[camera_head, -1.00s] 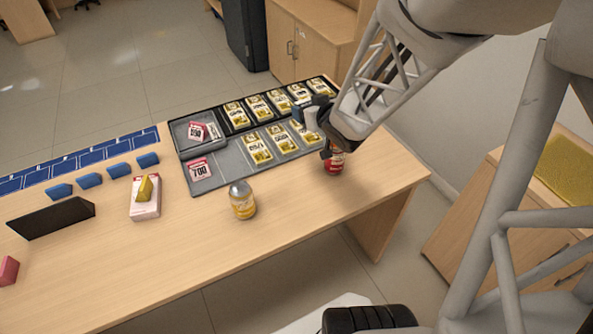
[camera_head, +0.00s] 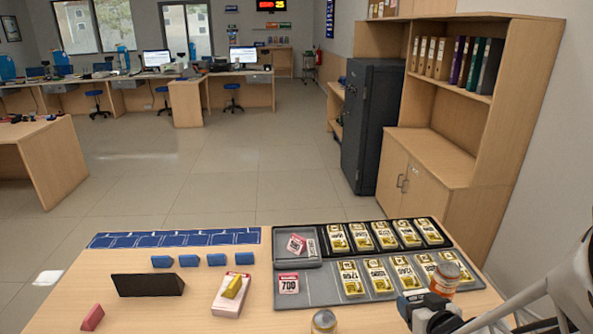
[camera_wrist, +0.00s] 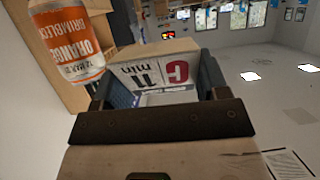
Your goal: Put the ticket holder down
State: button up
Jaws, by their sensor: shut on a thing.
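The ticket holder appears to be the pale block with a white face (camera_wrist: 163,77) printed with a red C and "11 min". It shows upside down between my gripper's dark fingers (camera_wrist: 158,92) in the wrist view. My gripper is shut on it. In the head view my gripper (camera_head: 425,311) is at the lower right, over the near right edge of the grey tray (camera_head: 318,300). The held holder is hard to make out there. A gap below it cannot be judged.
A black plate (camera_head: 147,285) and blue blocks (camera_head: 217,259) lie left. Bare desk (camera_head: 190,283) shows between them.

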notch_tip(320, 180, down, 8)
jog(key=shift+f, duration=0.2)
jog(key=shift+f, duration=0.1)
dwell(0.4)
jog(key=shift+f, duration=2.8)
jog(key=shift+f, duration=0.1)
jog(key=shift+f, duration=1.8)
jog(key=shift+f, duration=0.2)
jog(key=o, duration=0.9)
